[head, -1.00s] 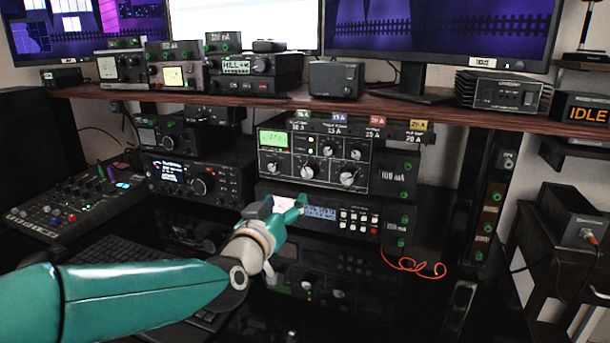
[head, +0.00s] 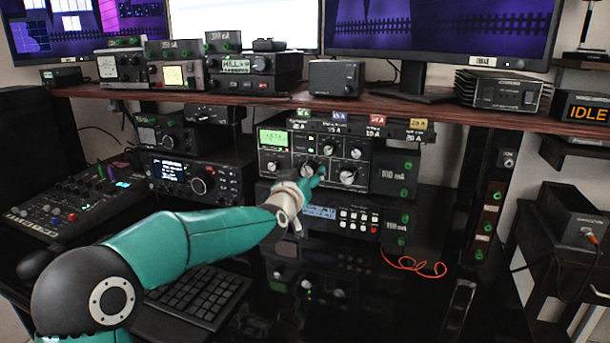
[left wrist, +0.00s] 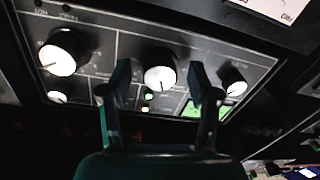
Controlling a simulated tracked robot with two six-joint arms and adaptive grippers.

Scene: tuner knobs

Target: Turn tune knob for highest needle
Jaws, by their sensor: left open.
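The tuner (head: 303,161) is a dark panel with several round knobs, standing under the wooden shelf. Its lit green meter (head: 273,139) is at the panel's upper left; the needle is too small to read. My left gripper (head: 314,177) is at the lower middle knob (head: 308,167) and partly covers it. In the left wrist view the panel appears upside down, and the open fingers stand on either side of the white-faced middle knob (left wrist: 160,76). Contact with the knob cannot be told. The green meter (left wrist: 206,109) shows partly behind a finger. My right gripper is not in view.
The lower right knob (head: 348,176) and lower left knob (head: 275,168) flank the gripper. A radio with a blue display (head: 320,212) sits just below the tuner. A mixer (head: 78,195) and keyboard (head: 190,297) lie to the left. The shelf edge (head: 250,113) is above.

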